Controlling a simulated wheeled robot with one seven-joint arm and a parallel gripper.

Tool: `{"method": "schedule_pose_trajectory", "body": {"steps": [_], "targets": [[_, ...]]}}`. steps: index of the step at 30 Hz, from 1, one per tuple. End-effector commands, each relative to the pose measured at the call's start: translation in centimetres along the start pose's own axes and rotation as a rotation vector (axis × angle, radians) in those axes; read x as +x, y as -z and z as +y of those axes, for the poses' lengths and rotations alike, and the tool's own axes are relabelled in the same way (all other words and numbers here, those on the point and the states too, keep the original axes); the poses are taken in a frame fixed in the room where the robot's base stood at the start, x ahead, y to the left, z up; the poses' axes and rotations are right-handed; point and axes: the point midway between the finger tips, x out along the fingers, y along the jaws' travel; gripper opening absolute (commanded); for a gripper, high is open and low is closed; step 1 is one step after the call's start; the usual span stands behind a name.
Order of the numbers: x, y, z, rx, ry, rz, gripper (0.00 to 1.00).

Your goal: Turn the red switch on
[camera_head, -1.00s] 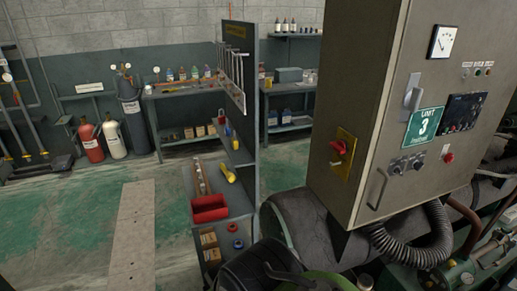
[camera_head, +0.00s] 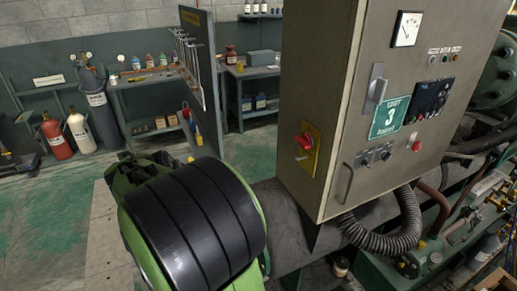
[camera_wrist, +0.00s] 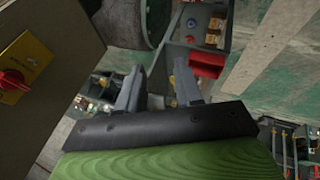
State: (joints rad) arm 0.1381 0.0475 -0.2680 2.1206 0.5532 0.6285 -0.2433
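The red switch (camera_head: 304,141) is a rotary knob on a yellow plate (camera_head: 310,165) on the narrow left side of the grey cabinet (camera_head: 330,75). In the wrist view the red switch (camera_wrist: 14,82) is at the left edge, partly cut off, on its yellow plate (camera_wrist: 32,55). My gripper (camera_wrist: 158,85) has two grey fingers apart with nothing between them. It is to the right of the switch in that view and not touching it. In the head view my green and black arm stands left of the cabinet and hides most of the gripper.
The cabinet front carries a handle (camera_head: 375,90), a gauge (camera_head: 406,29) and a red button (camera_head: 416,146). A thick hose (camera_head: 400,235) and a large pipe (camera_head: 290,205) run below. A grey shelf panel (camera_head: 203,70) stands behind my arm. Open floor lies at left.

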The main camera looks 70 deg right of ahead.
Motion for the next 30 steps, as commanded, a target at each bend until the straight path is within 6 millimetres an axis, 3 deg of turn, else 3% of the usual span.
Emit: {"method": "schedule_pose_trajectory", "body": {"steps": [6,9,12,18,30], "targets": [[5.7,2.5,10.6,0.03,-0.479,-0.166,0.35],[6.8,2.9,15.8,-0.013,-0.749,-0.25,0.35],[6.7,3.3,19.3,-0.077,-0.975,-0.317,0.35],[6.2,3.8,21.5,-0.153,-1.171,-0.373,0.35],[7.6,2.9,25.0,-0.151,-1.169,-0.377,0.35]]}}
